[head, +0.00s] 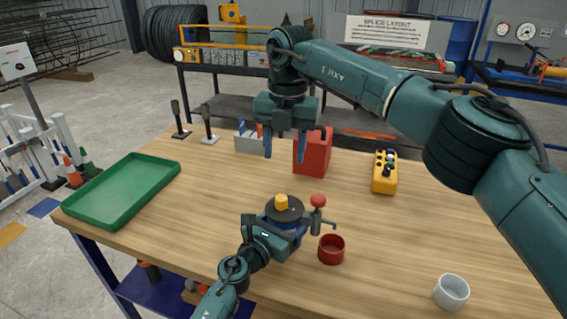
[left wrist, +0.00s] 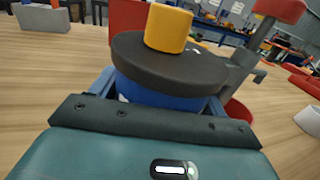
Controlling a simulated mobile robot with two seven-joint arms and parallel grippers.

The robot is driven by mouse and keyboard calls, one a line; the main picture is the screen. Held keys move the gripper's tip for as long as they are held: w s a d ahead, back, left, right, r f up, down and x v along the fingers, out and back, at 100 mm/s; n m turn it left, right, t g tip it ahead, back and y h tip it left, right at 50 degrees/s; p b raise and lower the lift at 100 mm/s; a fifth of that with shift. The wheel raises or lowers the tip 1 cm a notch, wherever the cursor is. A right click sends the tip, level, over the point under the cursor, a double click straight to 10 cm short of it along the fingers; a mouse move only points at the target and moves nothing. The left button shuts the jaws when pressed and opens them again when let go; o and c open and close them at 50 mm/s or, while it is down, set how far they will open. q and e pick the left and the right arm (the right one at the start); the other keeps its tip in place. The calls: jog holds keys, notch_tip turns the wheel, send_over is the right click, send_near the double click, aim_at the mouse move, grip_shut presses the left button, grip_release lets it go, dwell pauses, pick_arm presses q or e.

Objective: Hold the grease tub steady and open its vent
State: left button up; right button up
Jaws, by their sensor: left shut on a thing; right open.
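The grease tub (head: 285,208) has a blue body, a dark round lid and a yellow cap (head: 282,201) on top. It stands near the front middle of the table, and in the left wrist view its blue body (left wrist: 165,92) sits between my left fingers. My left gripper (head: 284,232) is shut on the tub from the front. A red knob (head: 318,200) on a grey fitting with a spout is at the tub's right side. My right gripper (head: 286,155) is open and empty, fingers down, above the table behind the tub.
A red cup (head: 331,249) stands just right of the tub, below the spout. A white cup (head: 451,292) is at front right. A red box (head: 313,155), a yellow control box (head: 384,172) and a green tray (head: 124,190) are on the table. The wood between tray and tub is clear.

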pick_arm(q)
jog(key=shift+f, duration=0.1)
dwell(0.3)
jog(key=o, duration=1.6)
jog(key=shift+c, duration=0.2)
